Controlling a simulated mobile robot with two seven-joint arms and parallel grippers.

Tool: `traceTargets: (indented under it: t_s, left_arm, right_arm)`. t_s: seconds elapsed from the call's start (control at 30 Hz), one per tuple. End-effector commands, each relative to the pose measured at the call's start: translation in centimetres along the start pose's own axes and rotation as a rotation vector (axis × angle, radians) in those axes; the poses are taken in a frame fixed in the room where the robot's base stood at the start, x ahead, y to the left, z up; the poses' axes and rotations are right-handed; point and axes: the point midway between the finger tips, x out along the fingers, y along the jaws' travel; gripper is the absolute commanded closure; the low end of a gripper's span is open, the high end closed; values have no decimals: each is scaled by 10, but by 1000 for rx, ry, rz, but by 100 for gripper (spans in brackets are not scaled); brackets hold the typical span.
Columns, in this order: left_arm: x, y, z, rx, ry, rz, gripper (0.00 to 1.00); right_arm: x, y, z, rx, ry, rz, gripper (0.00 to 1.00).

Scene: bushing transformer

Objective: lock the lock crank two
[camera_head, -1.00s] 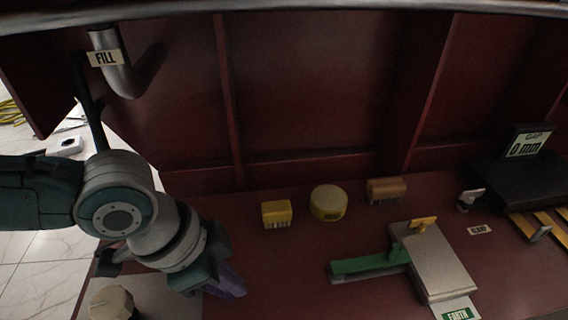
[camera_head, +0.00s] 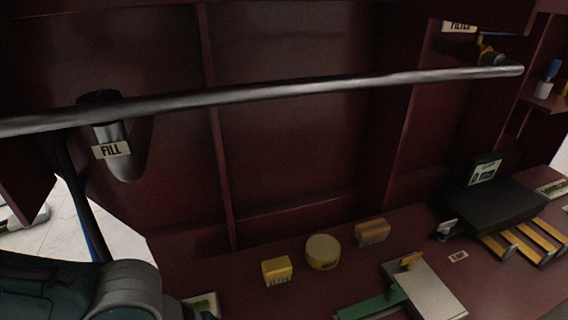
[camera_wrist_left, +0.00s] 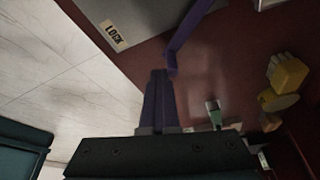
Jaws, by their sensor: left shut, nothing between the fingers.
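In the left wrist view a purple crank (camera_wrist_left: 187,40) runs from the top edge down to a bent end. A "LOCK" label (camera_wrist_left: 114,34) lies beside it on a grey plate. I cannot tell from the label which lock crank this is. My left gripper (camera_wrist_left: 160,77) is shut and empty, its purple fingers together. Its tips appear close to the crank's lower end; I cannot tell whether they touch. In the head view only part of my left arm shows at the lower left; the gripper and crank are out of frame. My right gripper is not in view.
A yellow block (camera_head: 277,271), a round yellow knob (camera_head: 323,252) and a brown block (camera_head: 372,232) sit on the dark red panel. A metal bar (camera_head: 300,95) crosses above, near the "FILL" pipe (camera_head: 120,155).

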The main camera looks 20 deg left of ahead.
Motion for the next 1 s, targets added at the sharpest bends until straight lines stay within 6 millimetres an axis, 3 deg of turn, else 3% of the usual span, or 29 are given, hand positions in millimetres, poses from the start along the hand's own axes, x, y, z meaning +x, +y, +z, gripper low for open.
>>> traceTargets:
  t_s: [0.2, 1.0]
  left_arm:
    - [-2, 4, 9, 109, -11, 31, 100]
    - [-2, 5, 8, 105, -7, 32, 100]
  right_arm:
    - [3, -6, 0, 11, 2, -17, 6]
    - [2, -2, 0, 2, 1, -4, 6]
